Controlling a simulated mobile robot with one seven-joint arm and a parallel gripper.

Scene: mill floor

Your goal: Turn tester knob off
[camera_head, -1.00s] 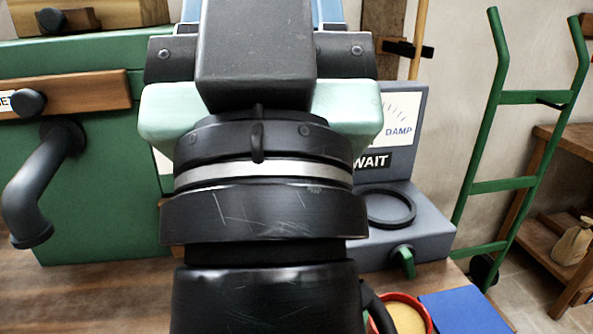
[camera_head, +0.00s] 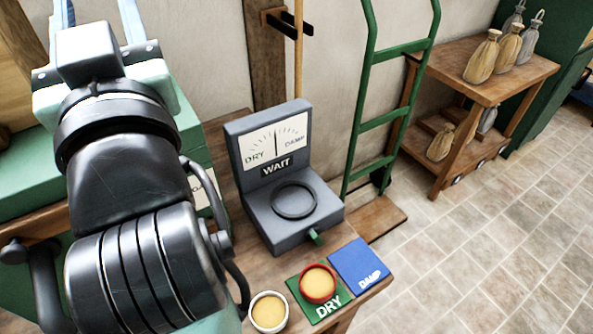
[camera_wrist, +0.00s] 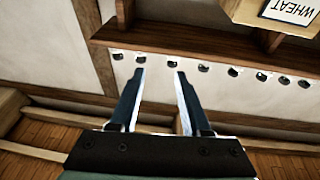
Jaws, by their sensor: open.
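The grey tester (camera_head: 287,180) stands on the wooden table, with a DRY/DAMP dial whose needle is about upright and a WAIT label below it. A dark ring lies on its flat base. Its small green knob (camera_head: 316,237) sticks out of the front of the base. In the wrist view my gripper (camera_wrist: 160,66) is open and empty, with its fingers pointing toward a wall shelf. The tester is not in the wrist view. In the head view my arm stands at the left, apart from the tester, and the fingertips are out of frame.
A red bowl (camera_head: 318,284) of grain sits on the green DRY mat (camera_head: 326,309). A white bowl (camera_head: 268,312) is beside it, and a blue DAMP mat (camera_head: 358,264) lies to the right. Floor at the right is open.

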